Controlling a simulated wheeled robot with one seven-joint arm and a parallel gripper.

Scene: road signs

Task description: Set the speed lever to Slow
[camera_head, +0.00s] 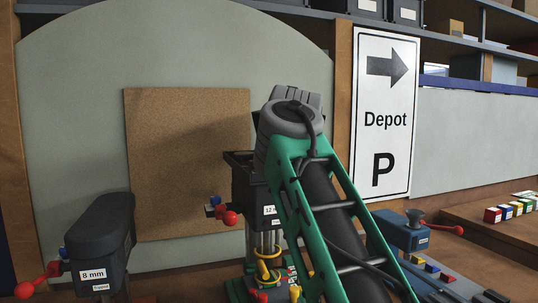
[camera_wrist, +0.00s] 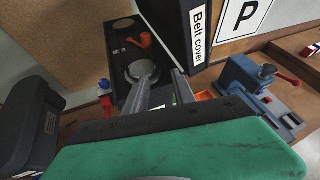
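A drill-press-like machine (camera_head: 241,190) labelled 12 mm stands in the middle of the head view, partly hidden behind my green arm. In the wrist view its open dark top (camera_wrist: 118,62) holds grey round discs and an orange-red knobbed lever (camera_wrist: 145,41), which may be the speed lever. No Slow marking is readable. My gripper (camera_wrist: 164,84) is over this top, with its grey fingers apart and nothing seen between them. The lever lies beyond the fingertips, a little to the left. In the head view my gripper is hidden by my arm.
A tall black panel labelled Belt cover (camera_wrist: 199,35) stands right of the fingers. An 8 mm machine (camera_head: 97,250) is at left. A blue vise (camera_head: 405,232) with a red handle is at right. A cork board (camera_head: 185,160) and Depot sign (camera_head: 384,150) are behind.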

